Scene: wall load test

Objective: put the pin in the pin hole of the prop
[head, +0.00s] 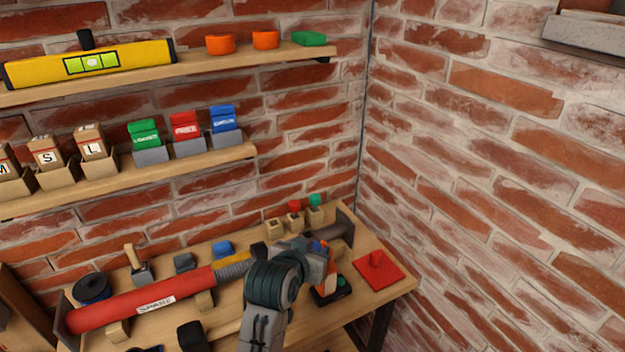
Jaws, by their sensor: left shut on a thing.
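The prop (150,302) is a long red tube marked SPARE, lying across wooden blocks on the bench. It has a grey threaded part, a yellow collar (236,262), and a grey inner tube ending in a dark plate (344,226) at the right. My left gripper (320,250) is over the prop's grey part, right of the collar. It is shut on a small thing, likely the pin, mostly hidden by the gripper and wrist. The pin hole is not visible. My right gripper is not in view.
An orange item on a black base (329,293) stands close to my gripper. Small wooden holders (274,227) stand behind the prop. Shelves (180,157) with boxes and a yellow level (90,64) hang above.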

